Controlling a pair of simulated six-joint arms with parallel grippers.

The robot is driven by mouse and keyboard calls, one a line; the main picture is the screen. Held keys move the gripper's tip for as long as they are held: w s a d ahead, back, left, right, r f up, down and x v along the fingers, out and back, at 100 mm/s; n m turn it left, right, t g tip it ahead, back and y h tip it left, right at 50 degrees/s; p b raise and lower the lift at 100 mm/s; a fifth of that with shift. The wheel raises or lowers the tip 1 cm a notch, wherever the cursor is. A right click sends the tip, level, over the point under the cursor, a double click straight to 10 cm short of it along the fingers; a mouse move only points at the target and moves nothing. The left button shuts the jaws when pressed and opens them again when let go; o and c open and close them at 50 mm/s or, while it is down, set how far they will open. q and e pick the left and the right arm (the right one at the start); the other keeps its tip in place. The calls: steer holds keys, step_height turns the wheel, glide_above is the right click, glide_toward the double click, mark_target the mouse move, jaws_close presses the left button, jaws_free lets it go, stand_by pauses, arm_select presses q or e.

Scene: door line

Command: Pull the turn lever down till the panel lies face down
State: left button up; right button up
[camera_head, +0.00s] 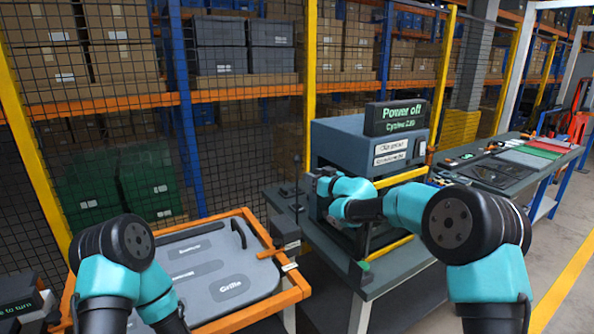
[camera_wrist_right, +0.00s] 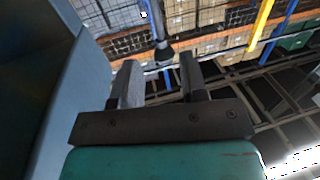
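A grey panel (camera_head: 215,265) lies nearly flat in an orange frame (camera_head: 258,225) at the lower left, its lettered face up. Dark blocks (camera_head: 285,231) sit at the frame's right side; I cannot tell whether one is the turn lever. My right gripper (camera_head: 318,184) is at the left side of the blue-grey machine, above and right of the panel. In the right wrist view my right gripper (camera_wrist_right: 160,82) is open and empty, and a dark rod with a thick end (camera_wrist_right: 162,50) shows beyond its fingertips. My left arm reaches over the panel's left side; its gripper is out of view.
The blue-grey machine (camera_head: 345,150) stands on a table, with a "Power off" sign (camera_head: 397,117) on top. A mesh fence (camera_head: 235,150) stands behind. A bench (camera_head: 490,172) with flat items is at the right. The floor at far right is clear.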

mark_target(298, 170)
steer(key=x, duration=0.8)
steer(key=shift+w, duration=0.15)
jaws_close()
stand_by(0.4)
